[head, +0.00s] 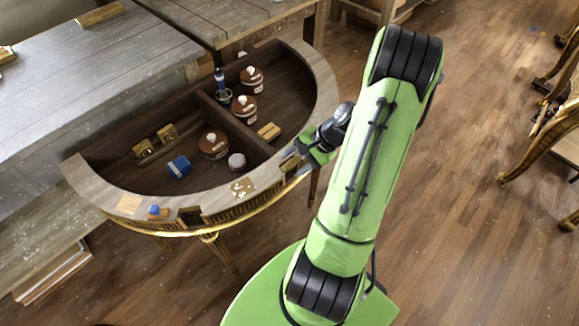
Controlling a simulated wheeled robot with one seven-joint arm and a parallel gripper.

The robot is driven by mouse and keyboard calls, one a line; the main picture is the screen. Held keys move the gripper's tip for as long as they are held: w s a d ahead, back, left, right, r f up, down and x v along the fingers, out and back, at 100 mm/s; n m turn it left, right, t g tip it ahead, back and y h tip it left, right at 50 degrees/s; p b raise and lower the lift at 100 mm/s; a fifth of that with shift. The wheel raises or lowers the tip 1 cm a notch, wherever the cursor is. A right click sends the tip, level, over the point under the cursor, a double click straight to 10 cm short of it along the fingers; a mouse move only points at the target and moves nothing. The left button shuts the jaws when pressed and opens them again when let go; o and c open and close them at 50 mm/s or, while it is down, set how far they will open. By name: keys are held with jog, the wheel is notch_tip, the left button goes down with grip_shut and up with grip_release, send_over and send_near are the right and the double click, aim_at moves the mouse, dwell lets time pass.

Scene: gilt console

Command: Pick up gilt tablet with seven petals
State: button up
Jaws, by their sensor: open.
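Two small gilt tablets stand in the left compartment of the half-round console (326,92), near its back wall: a left gilt tablet (144,149) and a right gilt tablet (167,133). Each has a raised round motif, but the petals are too small to count, so I cannot tell which has seven. My gripper (306,152) is open over the right front rim of the console, apart from both tablets and to their right. My arm partly hides its fingers, and I see nothing held in it.
Near the tablets are a blue box (180,166), a brown lidded jar (213,144) and a small white-topped jar (237,161). A divider (236,128) separates the right compartment, with two brown jars, a blue-topped item (221,84) and a wooden block (269,131).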

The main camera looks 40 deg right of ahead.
jog(key=shift+x, duration=0.8)
jog(key=shift+d, duration=0.1)
jog(key=shift+r, duration=0.1)
jog(key=shift+c, duration=0.4)
grip_shut()
